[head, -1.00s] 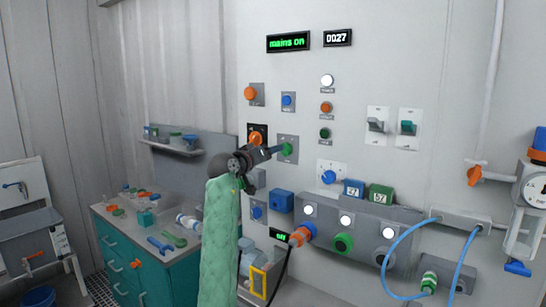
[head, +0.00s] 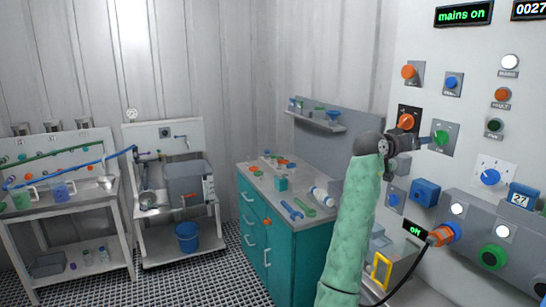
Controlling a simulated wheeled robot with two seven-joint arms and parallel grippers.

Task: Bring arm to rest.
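My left arm, in a pale green sleeve, rises from the bottom of the head view. Its dark gripper (head: 418,141) is up at the wall panel, pointing right. The fingertips are close to a green knob (head: 440,138) on a grey plate; I cannot tell whether they touch it. The fingers are too small and overlapped to show whether they are open or shut. An orange knob (head: 406,121) on a black plate is just above the gripper, partly hidden. My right gripper is out of view.
A teal cabinet (head: 266,234) with tools on top stands left of the arm. A blue bucket (head: 187,237) is under a sink stand farther left. An orange plug (head: 443,235) with a black cable and a yellow frame (head: 381,272) are right of the arm. Grated floor lies open at left.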

